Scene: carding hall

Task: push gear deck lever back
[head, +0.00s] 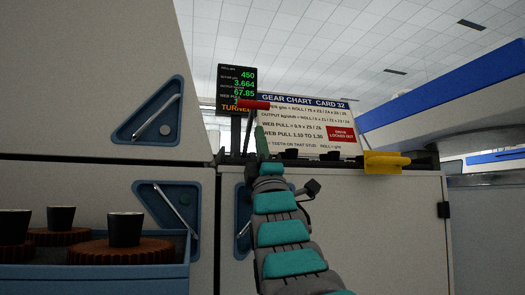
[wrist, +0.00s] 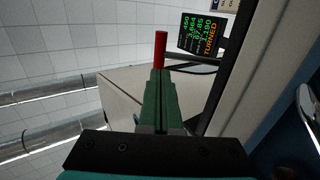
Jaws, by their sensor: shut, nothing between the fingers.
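The lever has a red grip (head: 253,104) lying level on dark upright rods (head: 248,132) at the deck's left end. In the wrist view the red grip (wrist: 160,48) stands straight beyond my fingertips. My gripper (head: 260,130) is shut and empty, with green fingers pointing up just below the red grip. In the wrist view my gripper (wrist: 158,73) has its fingers together, and their tips overlap the lower end of the grip. I cannot tell whether they touch it. The lever's foot is partly hidden behind my arm.
A gear chart card (head: 305,122) with a red "drive locked out" label stands behind the deck. A display (head: 237,87) shows green numbers and "TURNED". A yellow handle (head: 386,162) lies to the right. A blue tray (head: 130,277) holds brown gears and black cups at lower left.

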